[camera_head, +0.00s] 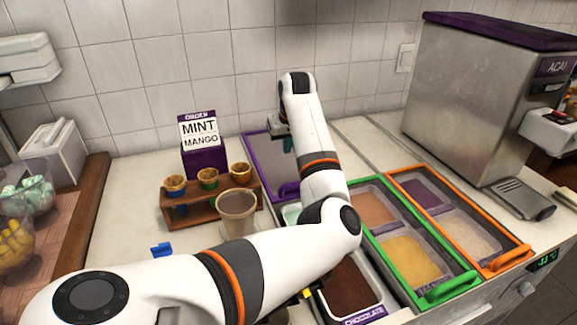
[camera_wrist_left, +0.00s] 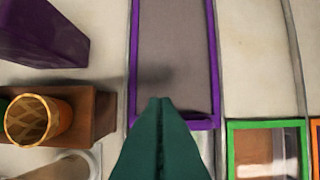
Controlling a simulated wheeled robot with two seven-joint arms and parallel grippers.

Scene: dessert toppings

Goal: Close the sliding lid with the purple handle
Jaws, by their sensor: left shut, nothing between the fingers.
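The sliding lid (camera_head: 259,152) has a purple frame and a grey translucent panel. It lies toward the wall, and its purple handle (camera_head: 288,190) is at the near end. The open bin labelled chocolate (camera_head: 350,288) is uncovered in front. In the left wrist view the lid panel (camera_wrist_left: 175,55) fills the upper middle, with its near purple edge (camera_wrist_left: 200,123) partly hidden behind the fingers. My left gripper (camera_head: 287,143) is shut and empty, above the lid beyond the handle. Its green fingertips (camera_wrist_left: 160,101) are together. My right gripper is not in view.
A green-framed lid (camera_head: 448,289) and an orange-framed lid (camera_head: 508,257) cover bins to the right. A wooden rack (camera_head: 180,212) with cones, a cup (camera_head: 237,212) and the purple order stand (camera_head: 204,160) are to the left. My left arm crosses over the bins.

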